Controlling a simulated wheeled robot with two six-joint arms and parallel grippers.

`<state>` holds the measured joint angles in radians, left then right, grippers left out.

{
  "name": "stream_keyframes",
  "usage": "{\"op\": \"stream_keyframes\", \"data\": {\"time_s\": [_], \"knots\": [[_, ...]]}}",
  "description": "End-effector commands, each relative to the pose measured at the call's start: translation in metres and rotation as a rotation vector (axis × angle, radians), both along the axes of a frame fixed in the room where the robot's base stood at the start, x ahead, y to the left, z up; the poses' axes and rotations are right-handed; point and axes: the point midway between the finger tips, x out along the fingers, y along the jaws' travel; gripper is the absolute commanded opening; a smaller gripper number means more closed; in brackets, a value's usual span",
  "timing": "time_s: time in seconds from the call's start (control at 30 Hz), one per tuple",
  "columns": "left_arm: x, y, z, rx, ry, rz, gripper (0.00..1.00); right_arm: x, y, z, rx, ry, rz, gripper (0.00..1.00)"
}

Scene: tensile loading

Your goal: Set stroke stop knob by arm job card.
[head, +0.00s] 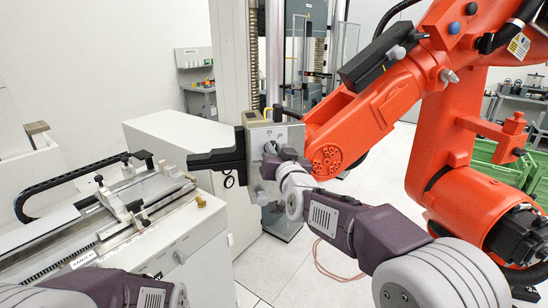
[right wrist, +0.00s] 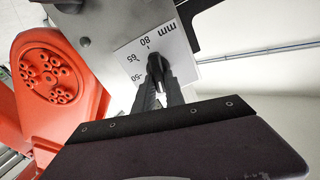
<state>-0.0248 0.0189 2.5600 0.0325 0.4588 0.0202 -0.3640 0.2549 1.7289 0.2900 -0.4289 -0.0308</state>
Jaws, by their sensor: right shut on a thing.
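The stroke stop knob (right wrist: 156,66) is black and sits on a white dial plate (right wrist: 178,38) marked 50, 65, 80 and mm, upside down in the right wrist view. My right gripper (right wrist: 159,84) is shut on the knob, its two dark fingers on either side. Which mark the knob points at I cannot tell. In the head view my right gripper (head: 272,158) is at the grey metal box (head: 258,134) beside the orange arm, and hides most of the knob. I see no job card. Of my left arm only a link shows; its gripper is out of view.
A large orange robot arm (head: 378,105) stands close on the right, behind my right arm. A bench machine with a rail (head: 130,200) is at the left. A testing frame (head: 300,50) stands behind. Pale floor is clear around the cable (head: 335,274).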

Motion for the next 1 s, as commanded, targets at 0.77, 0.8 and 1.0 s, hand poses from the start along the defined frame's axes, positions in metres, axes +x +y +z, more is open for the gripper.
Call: {"op": "stream_keyframes", "data": {"time_s": [0.77,0.8,1.0], "knots": [[0.000,0.000,-0.073,0.000,0.000,0.000,0.00,0.002,-0.007,-0.009,0.715,0.179,0.000,0.00],[0.000,0.000,-0.076,0.000,0.000,0.000,0.00,0.002,-0.008,-0.009,0.751,0.187,0.000,0.00],[0.000,0.000,-0.085,0.000,0.000,0.000,0.00,0.002,-0.008,-0.010,0.929,0.231,0.000,0.00]]}}
